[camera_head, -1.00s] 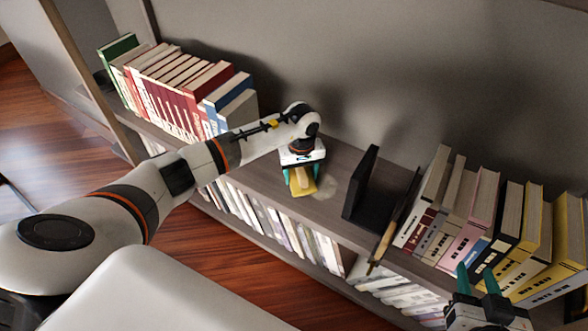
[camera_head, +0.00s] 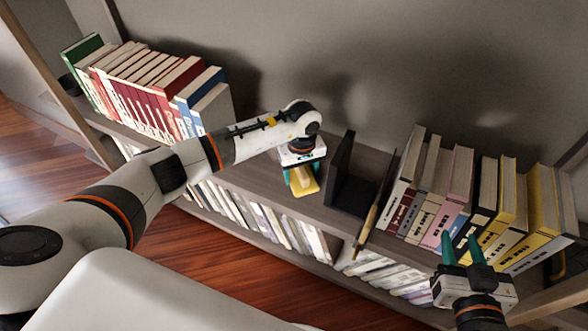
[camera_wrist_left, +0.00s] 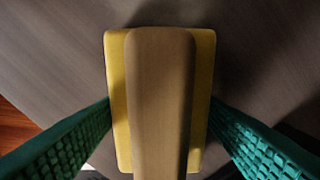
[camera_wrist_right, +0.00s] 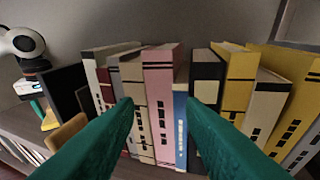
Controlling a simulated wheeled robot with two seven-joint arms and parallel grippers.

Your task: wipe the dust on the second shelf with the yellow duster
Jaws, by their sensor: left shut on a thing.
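The yellow duster (camera_head: 305,186) lies on the second shelf (camera_head: 262,185), in the bare stretch left of the black bookend. My left gripper (camera_head: 301,172) is above it, shut on its handle. In the left wrist view the duster's tan handle (camera_wrist_left: 160,105) runs between the green fingers, with the yellow pad (camera_wrist_left: 118,105) under it against the shelf board. I see no clear dust patch now; any dust under or behind the duster is hidden. My right gripper (camera_head: 461,248) is open and empty in front of the right-hand books, its fingers apart.
Red, blue and green books (camera_head: 150,95) stand left on the shelf. The black bookend (camera_head: 350,180) and a thin dark upright item (camera_head: 376,205) stand close right of the duster. Grey, pink and yellow books (camera_head: 455,200) follow. More books (camera_head: 260,220) fill the shelf below.

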